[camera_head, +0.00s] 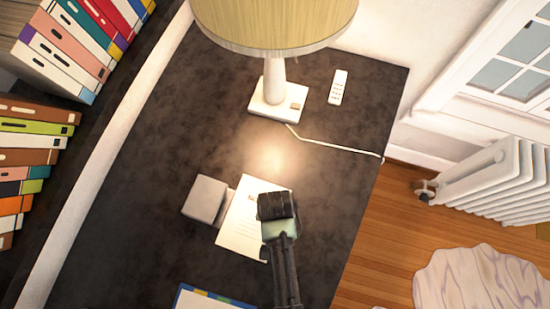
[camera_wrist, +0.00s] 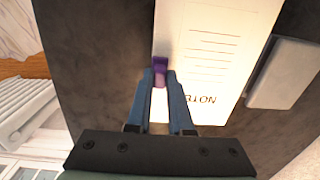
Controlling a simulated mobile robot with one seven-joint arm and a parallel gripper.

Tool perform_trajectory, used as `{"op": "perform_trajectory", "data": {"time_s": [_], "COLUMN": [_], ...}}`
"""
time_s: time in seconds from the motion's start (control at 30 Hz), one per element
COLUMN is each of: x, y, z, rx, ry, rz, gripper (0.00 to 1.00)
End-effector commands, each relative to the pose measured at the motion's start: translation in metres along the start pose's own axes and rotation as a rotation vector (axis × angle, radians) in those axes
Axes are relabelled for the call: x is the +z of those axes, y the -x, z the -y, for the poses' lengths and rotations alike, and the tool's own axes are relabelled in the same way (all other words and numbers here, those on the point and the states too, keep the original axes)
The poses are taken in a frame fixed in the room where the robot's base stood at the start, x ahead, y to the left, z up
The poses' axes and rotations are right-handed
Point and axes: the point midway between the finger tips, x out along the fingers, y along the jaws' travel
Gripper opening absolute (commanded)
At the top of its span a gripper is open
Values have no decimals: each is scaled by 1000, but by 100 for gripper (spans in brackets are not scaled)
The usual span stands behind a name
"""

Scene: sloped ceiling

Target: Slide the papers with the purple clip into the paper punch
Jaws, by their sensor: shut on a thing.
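The white printed papers (camera_head: 240,227) lie on the dark desk, also in the wrist view (camera_wrist: 210,55). The purple clip (camera_wrist: 160,68) sits on the paper edge in the wrist view; in the head view my arm hides it. My gripper (camera_wrist: 160,77) is shut on the purple clip, its two blue fingers on either side of it. The grey paper punch (camera_head: 206,199) stands at the papers' edge opposite the clip, also at right in the wrist view (camera_wrist: 287,75). The papers' edge meets the punch's side; I cannot tell whether it is inside the slot.
A lamp (camera_head: 276,98) with a cable and a white remote (camera_head: 338,87) stand at the back of the desk (camera_head: 150,140). A blue-edged board (camera_head: 205,299) lies at the front. The desk left of the punch is clear. A radiator (camera_head: 490,180) is at right.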

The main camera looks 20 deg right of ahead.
Motion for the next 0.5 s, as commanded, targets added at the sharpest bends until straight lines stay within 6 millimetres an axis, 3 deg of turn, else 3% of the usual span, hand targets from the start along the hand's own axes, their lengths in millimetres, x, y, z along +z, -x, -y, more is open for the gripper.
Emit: {"op": "perform_trajectory", "data": {"time_s": [0.1,0.5], "x": [0,0], "y": [3,-26], "z": [0,0], "rx": [0,-1], "ry": [0,0], "rz": [0,-1], "gripper": [0,0]}}
